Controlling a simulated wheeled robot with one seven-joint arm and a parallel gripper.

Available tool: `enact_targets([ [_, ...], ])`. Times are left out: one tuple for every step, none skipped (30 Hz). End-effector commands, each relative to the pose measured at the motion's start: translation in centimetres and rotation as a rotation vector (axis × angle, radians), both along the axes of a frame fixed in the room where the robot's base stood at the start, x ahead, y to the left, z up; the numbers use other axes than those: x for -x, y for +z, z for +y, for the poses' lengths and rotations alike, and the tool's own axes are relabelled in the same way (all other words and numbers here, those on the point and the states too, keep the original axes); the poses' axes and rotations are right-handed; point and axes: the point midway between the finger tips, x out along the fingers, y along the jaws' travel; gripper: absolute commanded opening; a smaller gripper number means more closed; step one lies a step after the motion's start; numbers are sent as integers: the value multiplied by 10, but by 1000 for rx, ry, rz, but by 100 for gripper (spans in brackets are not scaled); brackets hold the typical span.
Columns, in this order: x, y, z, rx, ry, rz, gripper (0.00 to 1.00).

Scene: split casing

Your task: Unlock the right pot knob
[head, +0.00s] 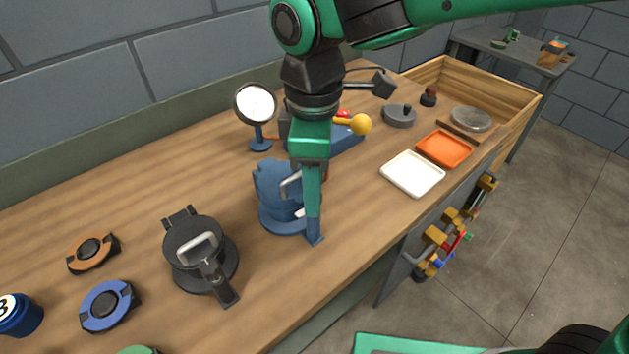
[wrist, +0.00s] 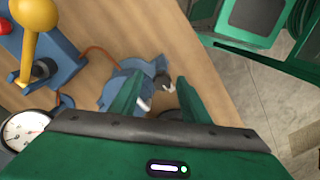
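A blue pot-like casing (head: 270,215) with a grey handle (head: 290,186) stands mid-bench in the head view, partly hidden by my gripper. In the wrist view the blue casing (wrist: 112,92) shows beyond my fingers. A small dark knob-like part with a pale end (wrist: 168,87) shows between the fingertips. My gripper (wrist: 157,90) is open, with a clear gap between its two green fingers. In the head view my gripper (head: 314,240) points down at the casing's right side; contact cannot be told. A dark grey pot (head: 190,262) with a clamp handle stands to the left.
A dial gauge (head: 257,104) stands behind the casing. A blue box with a yellow ball knob (head: 361,124) is behind right. White (head: 412,174) and orange (head: 444,149) trays lie to the right. Orange (head: 92,253) and blue (head: 109,305) ring parts lie left.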

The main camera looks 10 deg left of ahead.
Motion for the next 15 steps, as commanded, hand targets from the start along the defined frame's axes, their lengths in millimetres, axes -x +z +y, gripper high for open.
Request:
enact_targets([
  [1,0,1,0,3,0,42],
  [1,0,1,-1,3,0,42],
  [1,0,1,-1,4,0,42],
  [1,0,1,-1,4,0,42],
  [1,0,1,-1,5,0,42],
  [2,0,1,-1,5,1,42],
  [2,0,1,-1,5,1,42],
  [2,1,1,-1,6,0,42],
  [2,3,2,-1,6,0,42],
  [2,5,2,-2,6,0,42],
  [2,8,2,-2,6,0,42],
  [1,13,2,-4,6,-1,42],
  [1,17,2,-4,6,-2,42],
  [1,22,2,-4,6,-2,42],
  [1,28,2,-5,7,-2,42],
])
